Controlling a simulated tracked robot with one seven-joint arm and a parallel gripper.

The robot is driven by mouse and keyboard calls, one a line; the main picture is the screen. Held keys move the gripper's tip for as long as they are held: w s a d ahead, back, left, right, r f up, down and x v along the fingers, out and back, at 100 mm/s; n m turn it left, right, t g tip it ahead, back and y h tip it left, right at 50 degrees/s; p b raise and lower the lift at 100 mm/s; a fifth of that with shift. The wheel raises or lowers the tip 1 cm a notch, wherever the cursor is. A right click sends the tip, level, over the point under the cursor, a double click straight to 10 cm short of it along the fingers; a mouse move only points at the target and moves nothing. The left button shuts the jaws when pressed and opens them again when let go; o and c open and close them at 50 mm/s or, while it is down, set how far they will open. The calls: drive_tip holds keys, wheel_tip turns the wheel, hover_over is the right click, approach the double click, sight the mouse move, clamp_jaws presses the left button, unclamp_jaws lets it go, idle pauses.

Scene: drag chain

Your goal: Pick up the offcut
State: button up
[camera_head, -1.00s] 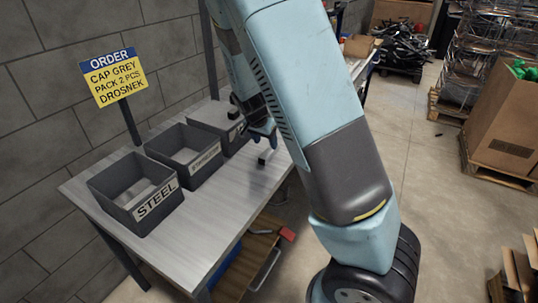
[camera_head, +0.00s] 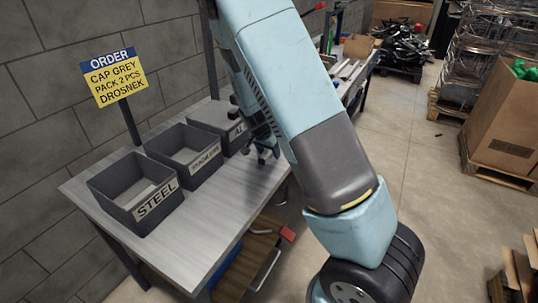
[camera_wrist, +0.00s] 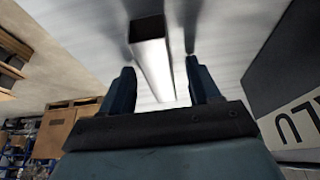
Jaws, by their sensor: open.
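The offcut (camera_wrist: 153,55) is a bright square metal tube with a dark open end, lying on the table in the wrist view. My gripper (camera_wrist: 160,66) is open, with one dark blue finger on each side of the tube and visible gaps between. The fingers do not appear to touch it. In the head view my gripper (camera_head: 267,153) is low over the table (camera_head: 238,190), beside the bin marked AL. I cannot make out the offcut there behind my gripper and arm.
Three grey bins stand along the wall side of the table: STEEL (camera_head: 135,206), a middle one (camera_head: 180,160) and AL (camera_head: 228,124). The AL bin's wall (camera_wrist: 285,65) is close on the right in the wrist view. The table front is clear.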

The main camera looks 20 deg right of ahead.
sight(268, 151)
drive_tip(key=shift+c, duration=0.4)
clamp_jaws()
drive_tip(key=shift+r, duration=0.15)
drive_tip(key=shift+r, duration=0.3)
wheel_tip(268, 151, up, 2)
drive_tip(key=shift+w+r, duration=0.1)
drive_tip(key=shift+r, duration=0.1)
drive_tip(key=s+r, duration=0.9)
drive_tip(key=s, duration=0.5)
drive_tip(key=shift+d+r, duration=0.25)
drive_tip(key=shift+r, duration=0.15)
